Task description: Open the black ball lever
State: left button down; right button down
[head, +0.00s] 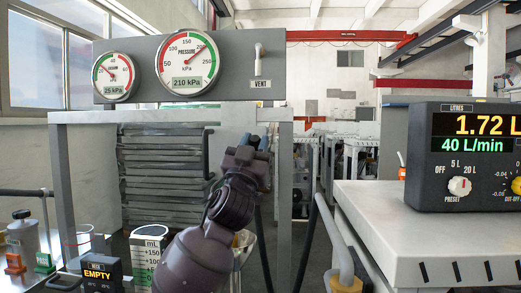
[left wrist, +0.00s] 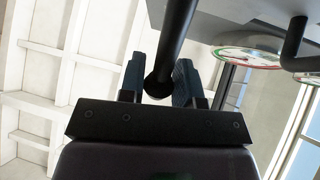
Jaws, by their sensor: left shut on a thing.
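The black ball lever shows in the left wrist view as a dark rod (left wrist: 178,35) with a round black ball (left wrist: 158,84) at its end. My left gripper (head: 249,150) is raised in front of the dispenser frame in the head view, below the gauge panel. In the wrist view its two fingers stand on either side of the ball and are shut on it. In the head view the gripper and wrist hide the lever. My right gripper is not in view.
A grey panel (head: 137,62) with two round gauges and a VENT handle (head: 258,60) sits above the gripper. Containers, including a measuring vessel (head: 147,250), stand lower left. A white bench (head: 420,228) with a black LITRES meter (head: 470,180) stands at right.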

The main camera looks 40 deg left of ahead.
pick_arm(q)
jog(key=shift+d+f, duration=0.1)
jog(key=shift+f, duration=0.1)
dwell(0.3)
jog(key=c, duration=1.1)
grip_release()
jog(key=shift+s, duration=0.1)
jog(key=v, duration=1)
jog(key=shift+s+f, duration=0.15)
jog(key=shift+f, duration=0.15)
